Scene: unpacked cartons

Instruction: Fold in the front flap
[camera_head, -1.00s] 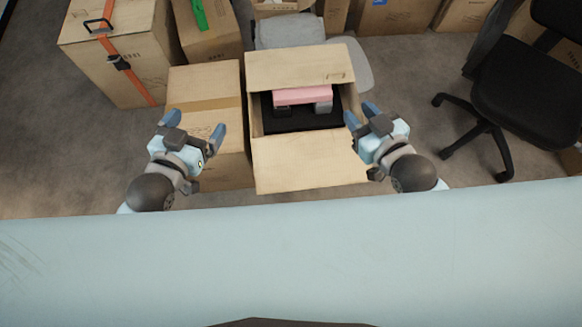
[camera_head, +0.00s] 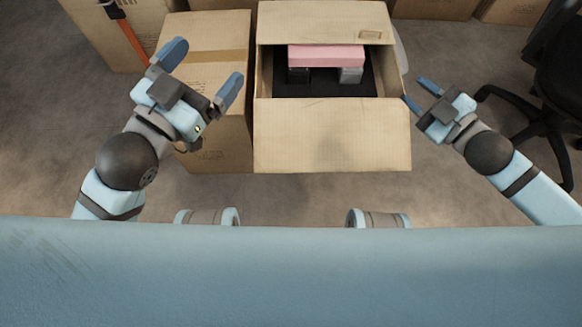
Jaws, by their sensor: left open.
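The open carton (camera_head: 264,72) stands in the middle of the camera_head view. Its front flap (camera_head: 332,140) is folded outward toward me, and its back flap (camera_head: 322,20) also lies outward. Inside are a pink block (camera_head: 326,55) and grey parts on a black base. My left gripper (camera_head: 202,72) is open and empty, left of the carton and over the neighbouring closed carton. My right gripper (camera_head: 417,92) is open and empty, just right of the carton near the front flap's right edge. I cannot tell whether it touches the carton.
A closed taped carton (camera_head: 205,55) stands directly left of the open one. A black office chair (camera_head: 550,100) is at the right. Floor (camera_head: 320,195) in front of the open carton is clear.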

